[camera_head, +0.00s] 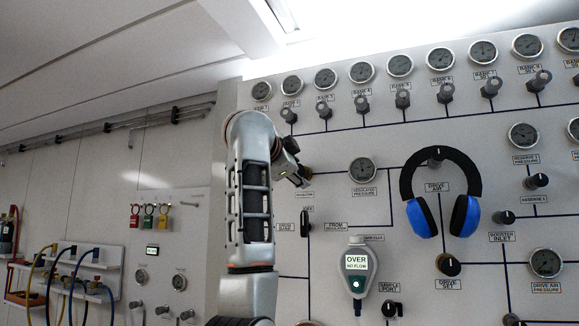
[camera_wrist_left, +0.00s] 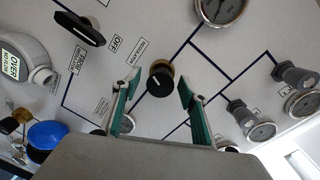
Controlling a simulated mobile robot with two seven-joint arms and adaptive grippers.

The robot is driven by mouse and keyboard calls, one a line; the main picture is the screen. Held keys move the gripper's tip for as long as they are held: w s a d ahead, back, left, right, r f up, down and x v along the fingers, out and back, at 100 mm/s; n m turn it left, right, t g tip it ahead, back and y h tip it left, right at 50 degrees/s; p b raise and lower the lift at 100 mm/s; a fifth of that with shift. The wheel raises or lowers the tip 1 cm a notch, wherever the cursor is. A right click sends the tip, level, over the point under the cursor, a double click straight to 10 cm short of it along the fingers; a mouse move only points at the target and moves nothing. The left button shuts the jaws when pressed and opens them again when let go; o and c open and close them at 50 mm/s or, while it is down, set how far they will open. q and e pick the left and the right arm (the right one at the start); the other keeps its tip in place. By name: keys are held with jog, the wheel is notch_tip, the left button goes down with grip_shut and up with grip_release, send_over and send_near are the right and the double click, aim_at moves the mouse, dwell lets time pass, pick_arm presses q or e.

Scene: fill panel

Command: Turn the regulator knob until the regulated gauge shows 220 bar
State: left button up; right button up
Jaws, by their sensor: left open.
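The regulator knob (camera_wrist_left: 160,78) is round and black with a brass base and a white pointer line. It sits between the two green-padded fingers of my left gripper (camera_wrist_left: 159,82), which is open around it. I cannot tell whether the pads touch it. In the head view my left gripper (camera_head: 297,176) reaches the panel and hides most of the knob. The regulated pressure gauge (camera_head: 362,170) is to the right of it, its needle too small to read. A gauge (camera_wrist_left: 221,8) is cut off at the top of the wrist view. My right gripper is not in view.
A dark selector knob (camera_head: 307,221) is just below. A handheld meter (camera_head: 357,270) reading "OVER" hangs lower. Blue ear defenders (camera_head: 440,195) hang to the right. Bank gauges and knobs (camera_head: 403,99) line the panel's top. Padlocks (camera_head: 149,215) hang on the left wall.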

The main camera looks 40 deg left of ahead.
pick_arm(q)
jog(key=v, duration=1.1)
jog(key=shift+s, duration=0.1)
dwell(2.0)
